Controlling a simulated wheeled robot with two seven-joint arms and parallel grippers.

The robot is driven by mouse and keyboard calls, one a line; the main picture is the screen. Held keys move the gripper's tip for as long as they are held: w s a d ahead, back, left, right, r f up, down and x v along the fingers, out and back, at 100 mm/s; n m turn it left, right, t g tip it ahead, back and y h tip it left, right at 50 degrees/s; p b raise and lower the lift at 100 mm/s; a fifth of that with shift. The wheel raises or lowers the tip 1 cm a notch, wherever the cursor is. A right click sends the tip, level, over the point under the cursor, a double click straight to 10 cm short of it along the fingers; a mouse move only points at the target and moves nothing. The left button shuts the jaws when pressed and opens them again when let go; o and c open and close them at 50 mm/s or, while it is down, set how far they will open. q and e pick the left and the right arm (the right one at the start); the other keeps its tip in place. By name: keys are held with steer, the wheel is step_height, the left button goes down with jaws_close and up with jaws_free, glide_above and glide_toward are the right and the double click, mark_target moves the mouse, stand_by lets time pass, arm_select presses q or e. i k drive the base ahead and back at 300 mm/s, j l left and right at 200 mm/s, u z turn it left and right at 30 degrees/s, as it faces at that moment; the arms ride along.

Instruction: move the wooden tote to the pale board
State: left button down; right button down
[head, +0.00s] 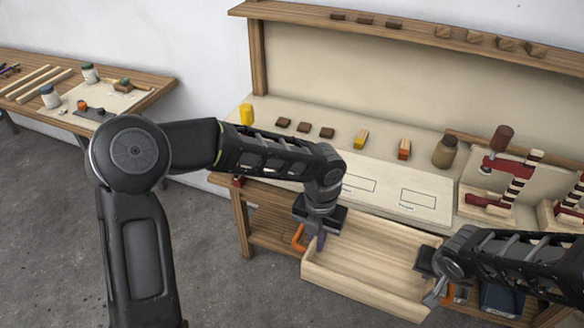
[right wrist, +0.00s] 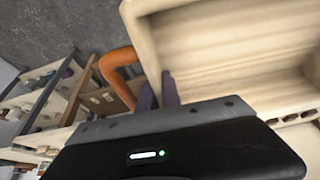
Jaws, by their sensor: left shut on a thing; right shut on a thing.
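The wooden tote (head: 365,264) is a pale, shallow, open box with an orange handle at each end; its visible inside is empty. My left gripper (head: 318,240) is shut at the tote's left end, by the orange handle (head: 298,238). My right gripper (head: 442,290) is at the right end, partly hidden by its arm. In the right wrist view its purple fingers (right wrist: 158,92) are shut at the handle (right wrist: 116,68) beside the tote wall (right wrist: 150,45). A pale board (head: 385,188) with outlined rectangles lies on the bench top.
The bench top holds small brown blocks (head: 305,127), a yellow item (head: 246,114), a jar (head: 445,151) and a rack with a red-and-black tool (head: 505,165). A side table (head: 150,90) at left carries another light sheet (head: 115,98) with jars. Grey floor is open at left.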

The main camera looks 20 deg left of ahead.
mark_target(377, 181)
steer(key=i+u, duration=0.1)
steer(key=i, duration=0.9)
